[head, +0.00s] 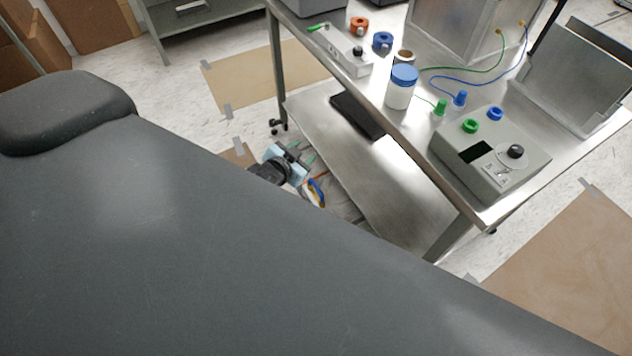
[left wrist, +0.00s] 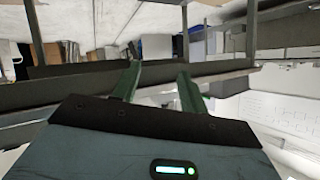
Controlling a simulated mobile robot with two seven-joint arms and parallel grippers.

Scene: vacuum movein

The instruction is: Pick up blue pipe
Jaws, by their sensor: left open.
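The thin blue pipe (head: 490,82) curves over the metal table top. One end is at the metal box at the back, and the other is at a blue plug (head: 460,98) near the grey control unit. My left gripper (head: 311,156) is low, beside the table's lower shelf, well below and left of the pipe. It is open and empty, with its two dark green fingers apart in the left wrist view (left wrist: 155,84). I cannot make out the blue pipe in the left wrist view. My right gripper is not in view.
The metal table (head: 408,128) also holds a green pipe (head: 480,68), a white jar with a blue lid (head: 400,90), a grey control unit (head: 490,155) and a metal box (head: 455,28). Its lower shelf (head: 375,175) is partly bare. Cardboard sheets (head: 265,78) are taped on the floor.

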